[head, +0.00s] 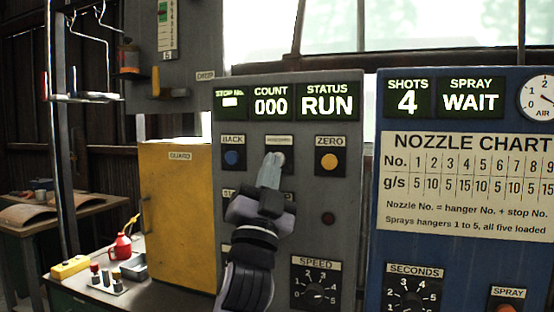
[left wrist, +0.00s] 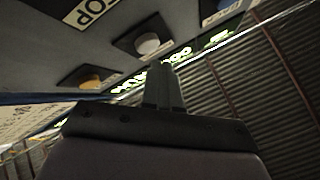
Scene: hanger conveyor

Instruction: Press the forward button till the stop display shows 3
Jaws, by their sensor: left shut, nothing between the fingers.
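The grey control panel (head: 345,150) has a stop number display (head: 230,101) showing a white block or dash that I cannot read as a digit. The forward button (head: 281,158) is white, in the middle of the button row, under a label too blurred to read. It also shows in the left wrist view (left wrist: 147,43). My left gripper (head: 272,158) is shut and empty, its fingertips at the white button and partly covering it. I cannot tell whether they touch it. The gripper also shows in the left wrist view (left wrist: 162,68). My right gripper is not in view.
A blue BACK button (head: 232,159) is left and a yellow ZERO button (head: 329,161) right of the white one. The count display (head: 271,106) reads 000 and the status display (head: 327,106) RUN. A blue spray panel (head: 450,255) stands right, a yellow guard (head: 178,220) left.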

